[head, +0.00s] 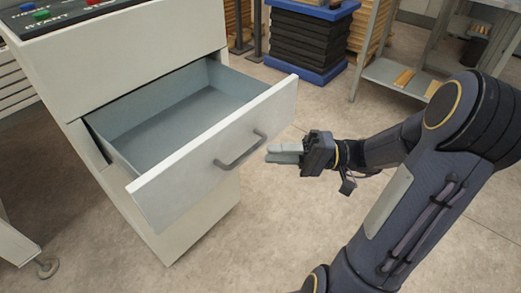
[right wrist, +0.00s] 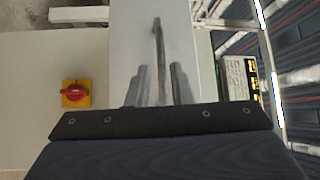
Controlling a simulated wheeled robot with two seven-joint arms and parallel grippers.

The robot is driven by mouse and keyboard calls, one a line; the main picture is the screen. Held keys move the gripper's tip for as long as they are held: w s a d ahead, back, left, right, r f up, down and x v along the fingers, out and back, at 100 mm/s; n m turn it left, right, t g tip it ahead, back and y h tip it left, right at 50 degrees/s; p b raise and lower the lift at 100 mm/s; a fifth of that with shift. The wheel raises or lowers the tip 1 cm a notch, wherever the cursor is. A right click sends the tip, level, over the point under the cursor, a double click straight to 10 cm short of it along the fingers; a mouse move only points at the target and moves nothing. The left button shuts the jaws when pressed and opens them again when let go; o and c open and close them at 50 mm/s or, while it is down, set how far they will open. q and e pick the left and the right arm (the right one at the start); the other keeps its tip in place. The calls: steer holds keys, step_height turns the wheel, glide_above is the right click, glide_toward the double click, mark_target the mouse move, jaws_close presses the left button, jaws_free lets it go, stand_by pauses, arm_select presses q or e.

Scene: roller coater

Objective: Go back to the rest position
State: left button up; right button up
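A pale cabinet has a drawer (head: 178,103) pulled out, empty, with a grey-blue inside. Its white front carries a dark bar handle (head: 240,150), which also shows in the right wrist view (right wrist: 159,42). My right gripper (head: 270,153) is just to the right of the handle's right end, with its fingers pointing toward the drawer front. In the right wrist view the two fingers (right wrist: 161,80) stand apart, with the handle lined up in the gap between them. I cannot tell whether they touch it. My left gripper is not in view.
A panel with coloured buttons (head: 60,15) tops the cabinet. A red switch on a yellow plate (right wrist: 75,93) is left in the wrist view. A blue-edged stack (head: 308,42) and a metal shelf (head: 398,75) stand behind. The floor (head: 270,225) before the drawer is clear.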

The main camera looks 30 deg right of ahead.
steer(key=shift+s+d, duration=0.2)
steer(key=shift+d, duration=0.2)
steer(key=s+a+f+n+g+h, duration=0.2)
steer(key=s+a+f+g+h, duration=0.5)
steer(key=s+h, duration=0.4)
step_height(320, 180, up, 29)
steer(key=t+h+p, duration=0.3)
steer(key=t+p, duration=0.1)
steer(key=p, duration=2.4)
steer(key=shift+w+d+r+p, duration=0.15)
steer(key=shift+w+d+p, duration=0.2)
steer(key=shift+w+d, duration=0.05)
